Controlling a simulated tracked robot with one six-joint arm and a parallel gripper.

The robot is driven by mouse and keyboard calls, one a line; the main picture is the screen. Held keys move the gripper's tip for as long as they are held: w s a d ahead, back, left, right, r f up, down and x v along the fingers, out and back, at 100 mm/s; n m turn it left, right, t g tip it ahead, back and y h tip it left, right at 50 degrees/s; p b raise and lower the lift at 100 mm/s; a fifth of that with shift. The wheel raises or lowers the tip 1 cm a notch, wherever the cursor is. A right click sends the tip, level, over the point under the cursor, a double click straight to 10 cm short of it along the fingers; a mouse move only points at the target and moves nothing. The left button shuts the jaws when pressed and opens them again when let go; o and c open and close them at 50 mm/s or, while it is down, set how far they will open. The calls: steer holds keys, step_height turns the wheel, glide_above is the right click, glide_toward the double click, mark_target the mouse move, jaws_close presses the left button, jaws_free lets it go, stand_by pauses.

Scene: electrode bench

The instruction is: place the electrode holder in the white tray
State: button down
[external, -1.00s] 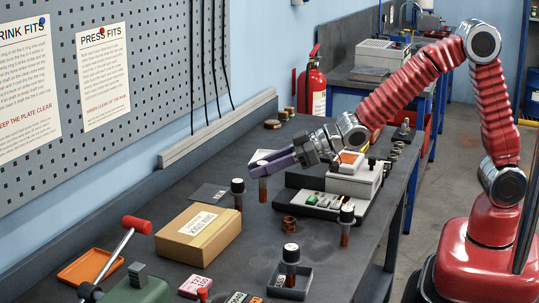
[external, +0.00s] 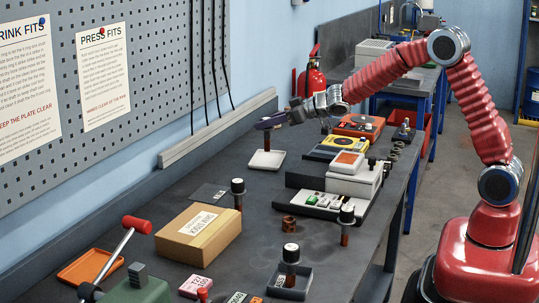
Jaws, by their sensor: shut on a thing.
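My gripper (external: 271,123) has dark purple fingers and is shut on an electrode holder (external: 267,139). The holder is upright, with a reddish-brown lower body; its top is hidden between the fingers. It is over the small white tray (external: 254,162), which lies flat on the bench near the wall. I cannot tell whether the holder's lower end touches the tray floor or is just above it.
A cardboard box (external: 199,235) is nearer the camera. A yellow meter (external: 336,147) and an orange one (external: 358,125) are right of the tray.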

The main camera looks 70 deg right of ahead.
steer(key=w+d+r+m+h, duration=0.1)
steer(key=w+d+r, duration=0.2)
steer(key=d, duration=0.3)
steer(key=shift+d, duration=0.25)
stand_by(0.3)
step_height(320, 180, down, 6)
stand_by(0.5)
steer(key=shift+f, duration=0.15)
steer(key=shift+f, duration=1.8)
steer(key=shift+f, duration=0.15)
